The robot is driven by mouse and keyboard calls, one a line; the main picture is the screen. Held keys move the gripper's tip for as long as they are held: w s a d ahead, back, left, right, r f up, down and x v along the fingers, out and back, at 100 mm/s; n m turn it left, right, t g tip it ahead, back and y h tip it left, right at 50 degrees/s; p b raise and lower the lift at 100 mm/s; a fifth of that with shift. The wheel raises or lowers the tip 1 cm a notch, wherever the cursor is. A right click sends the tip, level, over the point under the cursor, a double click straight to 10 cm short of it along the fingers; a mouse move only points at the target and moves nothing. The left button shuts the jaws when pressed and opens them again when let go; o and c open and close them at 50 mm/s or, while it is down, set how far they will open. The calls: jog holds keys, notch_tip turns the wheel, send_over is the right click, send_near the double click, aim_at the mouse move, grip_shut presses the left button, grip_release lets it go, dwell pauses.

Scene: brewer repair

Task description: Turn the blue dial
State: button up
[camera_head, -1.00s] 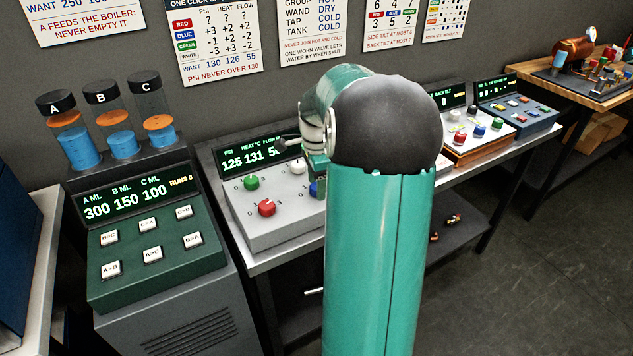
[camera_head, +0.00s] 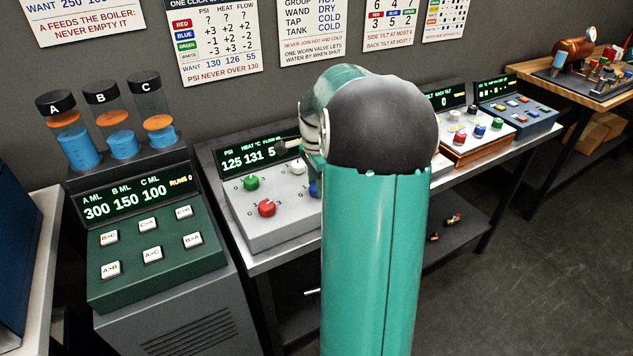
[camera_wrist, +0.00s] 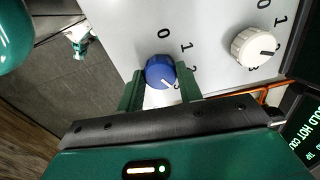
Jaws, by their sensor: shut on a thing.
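The blue dial (camera_wrist: 160,72) sits on the pale panel in the wrist view, with a white pointer mark near its lower right edge, toward the numbers 2 and 3. My gripper (camera_wrist: 160,88) has its two green fingers on either side of the dial, shut on it. In the head view only a sliver of the blue dial (camera_head: 314,188) shows, at the left edge of my arm, and my gripper's fingers are hidden behind the arm. The panel's display (camera_head: 255,155) reads PSI 125 and HEAT 131; the flow figure is partly covered.
A white dial (camera_wrist: 254,46) is beside the blue one. Green (camera_head: 251,182) and red (camera_head: 267,208) dials share the panel. A green button console (camera_head: 155,240) stands to the left. Two more panels (camera_head: 475,135) stand to the right along the bench.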

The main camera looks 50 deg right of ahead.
jog(key=n, duration=0.8)
jog(key=shift+n, duration=0.4)
jog(key=n, duration=0.7)
jog(key=shift+s+n, duration=0.1)
jog(key=shift+n, duration=0.2)
jog(key=o, duration=1)
jog(key=shift+r, duration=0.1)
